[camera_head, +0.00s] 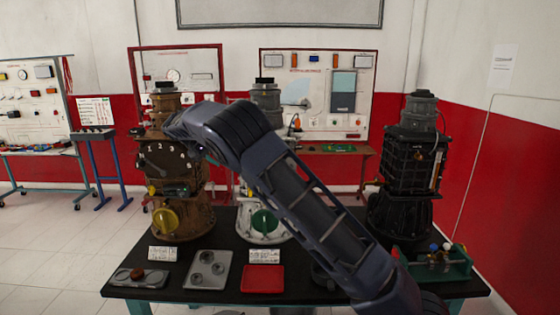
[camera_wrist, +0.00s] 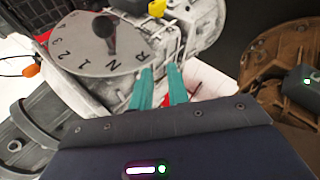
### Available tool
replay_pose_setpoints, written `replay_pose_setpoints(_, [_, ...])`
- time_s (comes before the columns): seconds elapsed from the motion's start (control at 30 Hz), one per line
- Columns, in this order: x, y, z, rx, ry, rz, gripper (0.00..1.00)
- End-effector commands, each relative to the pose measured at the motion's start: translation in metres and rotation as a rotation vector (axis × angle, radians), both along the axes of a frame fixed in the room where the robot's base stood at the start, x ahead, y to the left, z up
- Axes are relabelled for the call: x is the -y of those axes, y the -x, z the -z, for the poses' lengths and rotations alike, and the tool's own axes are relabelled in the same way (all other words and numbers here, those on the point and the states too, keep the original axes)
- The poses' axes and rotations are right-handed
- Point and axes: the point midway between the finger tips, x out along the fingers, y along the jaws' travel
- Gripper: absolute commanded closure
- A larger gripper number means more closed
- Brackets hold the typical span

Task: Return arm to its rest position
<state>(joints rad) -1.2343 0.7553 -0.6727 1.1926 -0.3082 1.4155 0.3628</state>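My arm (camera_head: 300,190) reaches from the lower right up over the table, and its bent wrist end is near the brown engine trainer (camera_head: 180,215) on the left. My gripper (camera_wrist: 160,70) shows in the wrist view as two teal fingers. They are apart, with nothing visible held between them. Beyond the fingertips is a grey dial (camera_wrist: 85,45) marked R, N, 1, 2, 3 with a dark pointer, beside pale grey engine housing. In the head view my fingers are hidden.
The black table (camera_head: 215,300) also holds a white engine trainer (camera_head: 262,228), partly behind my arm, and a black one (camera_head: 400,215). In front are a grey tray (camera_head: 207,283), a red tray (camera_head: 262,289) and a green rack (camera_head: 450,268). Wall panels stand behind.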

Motion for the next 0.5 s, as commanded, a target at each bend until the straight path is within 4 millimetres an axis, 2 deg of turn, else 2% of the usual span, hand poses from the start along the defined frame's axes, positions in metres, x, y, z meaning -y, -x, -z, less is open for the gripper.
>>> replay_pose_setpoints(0.03, [0.027, -0.005, -0.010, -0.021, -0.015, 0.034, 0.83])
replay_pose_setpoints(0.1, [0.058, -0.009, -0.020, -0.048, -0.029, 0.070, 0.83])
replay_pose_setpoints(0.33, [0.149, -0.009, -0.047, -0.124, -0.085, 0.165, 0.83])
replay_pose_setpoints(0.5, [0.218, -0.002, -0.064, -0.179, -0.152, 0.216, 0.83])
